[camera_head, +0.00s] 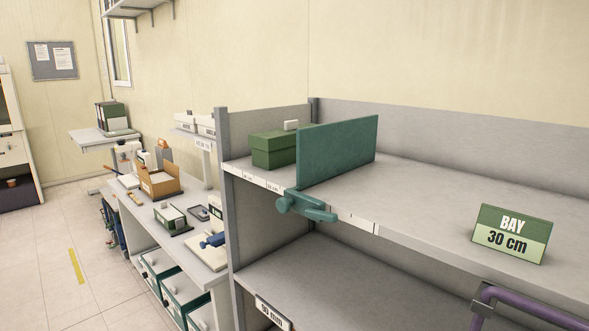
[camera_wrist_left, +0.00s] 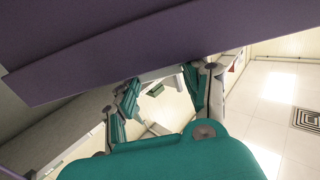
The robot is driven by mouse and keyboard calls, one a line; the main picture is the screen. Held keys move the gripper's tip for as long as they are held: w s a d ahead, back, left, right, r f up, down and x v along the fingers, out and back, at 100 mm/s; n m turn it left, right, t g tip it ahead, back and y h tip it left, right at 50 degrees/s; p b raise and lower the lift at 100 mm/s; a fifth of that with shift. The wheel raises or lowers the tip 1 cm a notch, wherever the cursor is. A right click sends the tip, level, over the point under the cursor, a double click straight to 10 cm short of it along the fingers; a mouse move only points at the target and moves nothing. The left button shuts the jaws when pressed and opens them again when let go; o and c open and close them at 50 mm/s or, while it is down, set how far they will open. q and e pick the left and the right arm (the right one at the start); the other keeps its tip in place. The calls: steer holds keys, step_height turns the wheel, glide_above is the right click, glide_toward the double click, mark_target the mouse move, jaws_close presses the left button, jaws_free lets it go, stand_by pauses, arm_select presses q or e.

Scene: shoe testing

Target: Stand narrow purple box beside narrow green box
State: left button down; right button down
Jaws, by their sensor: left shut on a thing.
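The narrow green box (camera_head: 274,150) stands on the upper shelf at the left in the head view, against the left side of a teal upright divider (camera_head: 338,150). The narrow purple box (camera_wrist_left: 150,40) fills the top of the left wrist view, very close to the camera. My left gripper (camera_wrist_left: 160,85), with teal links, is shut on it; the fingertips are not clearly visible. Neither my left gripper nor the purple box can be made out in the head view. My right gripper is not in view.
A teal clamp (camera_head: 304,207) sticks out from the shelf's front edge below the divider. A sign reading BAY 30 cm (camera_head: 512,234) stands further right. The shelf between divider and sign is bare. A purple bent tube (camera_head: 530,303) shows at the lower right. A cluttered bench (camera_head: 150,205) is at left.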

arm_select(q)
steer(key=s, duration=0.1)
steer(key=s+f, duration=0.1)
steer(key=s, duration=0.1)
steer(key=shift+s+d, duration=0.15)
steer(key=shift+s, duration=0.15)
steer(key=shift+r, duration=0.1)
stand_by(1.9)
